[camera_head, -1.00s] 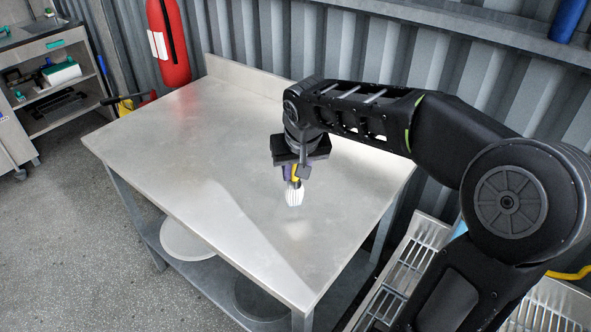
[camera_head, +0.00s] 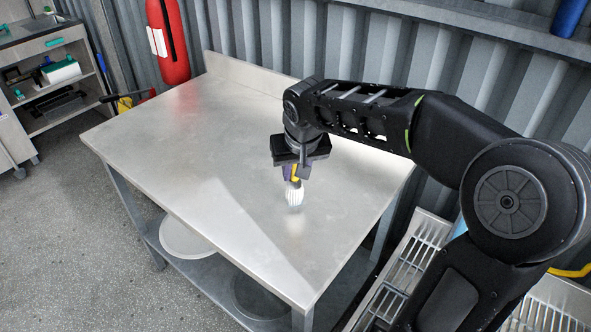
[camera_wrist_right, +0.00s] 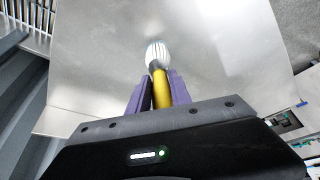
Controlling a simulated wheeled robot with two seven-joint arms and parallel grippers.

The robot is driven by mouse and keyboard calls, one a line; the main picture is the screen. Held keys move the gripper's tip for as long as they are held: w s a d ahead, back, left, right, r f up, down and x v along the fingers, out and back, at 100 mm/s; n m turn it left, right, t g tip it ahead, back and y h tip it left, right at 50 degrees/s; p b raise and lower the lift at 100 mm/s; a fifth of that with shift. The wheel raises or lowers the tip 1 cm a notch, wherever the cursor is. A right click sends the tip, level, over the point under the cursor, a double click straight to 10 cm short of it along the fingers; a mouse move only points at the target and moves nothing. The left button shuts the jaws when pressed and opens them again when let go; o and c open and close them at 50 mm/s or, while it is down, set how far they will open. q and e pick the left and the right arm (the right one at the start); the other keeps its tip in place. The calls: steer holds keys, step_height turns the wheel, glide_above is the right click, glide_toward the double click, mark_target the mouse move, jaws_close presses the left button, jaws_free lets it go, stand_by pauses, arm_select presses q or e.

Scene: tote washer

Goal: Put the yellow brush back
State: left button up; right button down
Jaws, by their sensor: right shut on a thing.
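The yellow brush has a yellow handle and a white bristle head (camera_head: 294,194). My right gripper (camera_head: 293,174) is shut on its handle and holds it head down over the steel table (camera_head: 190,130). In the right wrist view the yellow brush (camera_wrist_right: 162,85) shows between the purple fingers of my right gripper (camera_wrist_right: 160,88), with the white head beyond the fingertips. I cannot tell for sure whether the bristles touch the tabletop. My left gripper is not in view.
The tabletop is otherwise bare, with a raised back edge. A red extinguisher (camera_head: 168,42) hangs behind it. A shelf unit (camera_head: 55,85) stands at the far left. Slatted metal racks (camera_head: 405,270) stand at the right. Round pans (camera_head: 185,238) sit on the lower shelf.

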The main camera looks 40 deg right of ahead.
steer(key=shift+f, duration=0.1)
steer(key=shift+f+b, duration=0.55)
steer(key=shift+b, duration=0.1)
steer(key=shift+f, duration=0.15)
stand_by(0.3)
steer(key=c, duration=1.1)
jaws_free()
steer(key=shift+o, duration=0.4)
steer(key=o, duration=1)
